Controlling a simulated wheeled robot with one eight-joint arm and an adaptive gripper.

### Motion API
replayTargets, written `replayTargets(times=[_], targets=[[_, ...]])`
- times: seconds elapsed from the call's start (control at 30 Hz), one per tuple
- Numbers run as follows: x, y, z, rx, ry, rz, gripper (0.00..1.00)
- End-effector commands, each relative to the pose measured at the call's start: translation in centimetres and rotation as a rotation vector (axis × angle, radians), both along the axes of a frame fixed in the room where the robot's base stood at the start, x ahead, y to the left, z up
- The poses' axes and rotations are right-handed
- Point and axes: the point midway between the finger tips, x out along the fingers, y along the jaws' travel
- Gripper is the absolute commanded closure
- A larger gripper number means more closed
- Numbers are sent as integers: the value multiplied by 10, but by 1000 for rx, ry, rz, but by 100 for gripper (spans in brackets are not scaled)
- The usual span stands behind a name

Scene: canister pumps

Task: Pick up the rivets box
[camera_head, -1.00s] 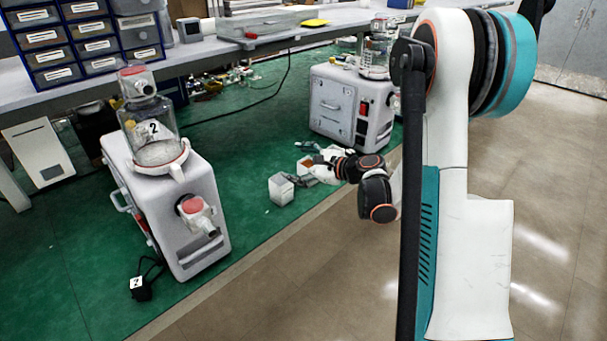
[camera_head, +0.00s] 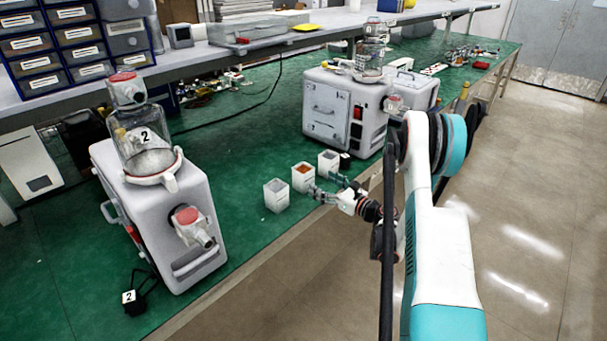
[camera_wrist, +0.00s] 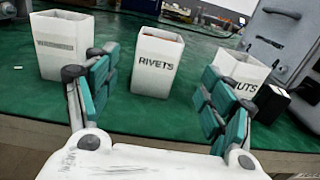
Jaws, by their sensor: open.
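The rivets box (camera_wrist: 157,62) is a white, open-topped box with "RIVETS" on its front, upright on the green bench top. In the head view it is the middle of three white boxes (camera_head: 303,180), with orange-brown contents. My gripper (camera_wrist: 158,78) is open and empty; its teal-padded fingers are spread wide. In the wrist view the box shows between the fingers, a little beyond them. In the head view my gripper (camera_head: 325,188) is at the bench edge, in front of the box. I see no contact with the box.
A white box (camera_wrist: 62,45) with an unreadable label stands left of the rivets box. The nuts box (camera_wrist: 238,68) stands right, close to the right finger, with a black block (camera_wrist: 272,103) beside it. White pump units (camera_head: 165,215) (camera_head: 340,110) stand left and behind.

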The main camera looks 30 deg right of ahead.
Motion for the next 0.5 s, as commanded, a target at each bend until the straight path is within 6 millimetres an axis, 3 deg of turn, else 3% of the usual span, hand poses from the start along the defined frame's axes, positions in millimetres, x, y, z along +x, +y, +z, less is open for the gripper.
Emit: replayTargets(times=[0.2, 0.5], targets=[[35, 13, -4, -1, 1, 4, 25], [56, 22, -3, -2, 0, 4, 25]])
